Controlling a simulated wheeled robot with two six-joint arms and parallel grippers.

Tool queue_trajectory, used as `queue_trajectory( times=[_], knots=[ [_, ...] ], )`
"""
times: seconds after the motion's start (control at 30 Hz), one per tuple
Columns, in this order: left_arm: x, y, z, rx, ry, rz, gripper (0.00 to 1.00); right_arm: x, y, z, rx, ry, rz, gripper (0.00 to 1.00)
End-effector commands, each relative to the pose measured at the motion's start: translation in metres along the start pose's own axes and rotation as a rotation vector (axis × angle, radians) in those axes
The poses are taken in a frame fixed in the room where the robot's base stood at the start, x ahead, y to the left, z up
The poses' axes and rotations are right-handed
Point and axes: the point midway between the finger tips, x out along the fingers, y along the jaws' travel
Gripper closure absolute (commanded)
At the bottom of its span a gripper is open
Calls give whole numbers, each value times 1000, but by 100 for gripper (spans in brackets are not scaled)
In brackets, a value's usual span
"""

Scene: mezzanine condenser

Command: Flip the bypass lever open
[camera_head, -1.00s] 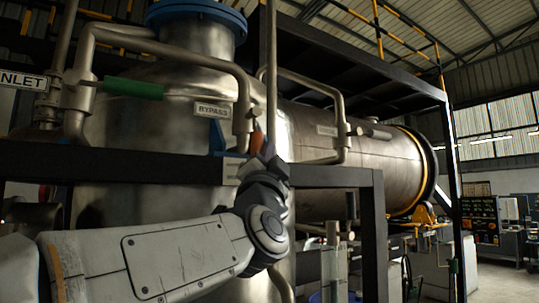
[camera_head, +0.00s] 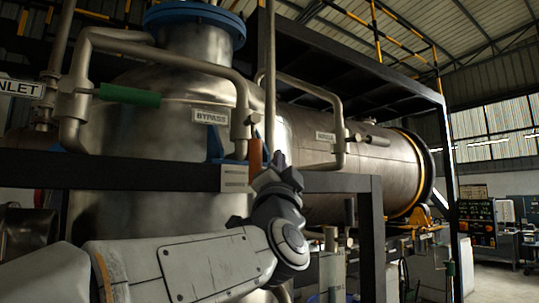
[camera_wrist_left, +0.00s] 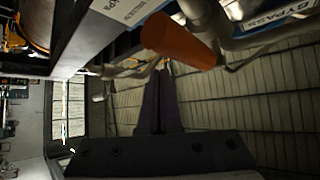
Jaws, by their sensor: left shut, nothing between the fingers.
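The bypass lever has an orange handle (camera_head: 255,154) that hangs straight down from its valve, to the right of the BYPASS label (camera_head: 211,117). In the left wrist view the orange handle (camera_wrist_left: 180,41) shows large, near the top, with the BYPASS label (camera_wrist_left: 278,14) at the upper right. My left gripper (camera_head: 279,158) is shut and empty, just right of the handle in the head view. My right gripper is in neither view.
A vertical pipe (camera_head: 270,80) passes close behind the gripper. A green-handled lever (camera_head: 130,95) is at the left, and another valve (camera_head: 372,139) at the right.

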Motion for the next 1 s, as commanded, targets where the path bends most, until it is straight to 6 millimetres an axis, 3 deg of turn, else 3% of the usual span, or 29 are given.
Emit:
queue_trajectory(
  times=[0.03, 0.13, 0.5, 1.0],
  knots=[
    [4, 6, -7, 2, 1, 5, 100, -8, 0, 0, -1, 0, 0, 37],
    [-23, -9, -6, -1, 3, -2, 100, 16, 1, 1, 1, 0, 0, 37],
    [-71, -50, -18, 5, 1, 3, 100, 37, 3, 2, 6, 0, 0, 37],
    [-77, -56, -20, 8, 0, 5, 100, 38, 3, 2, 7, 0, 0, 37]
  ],
)
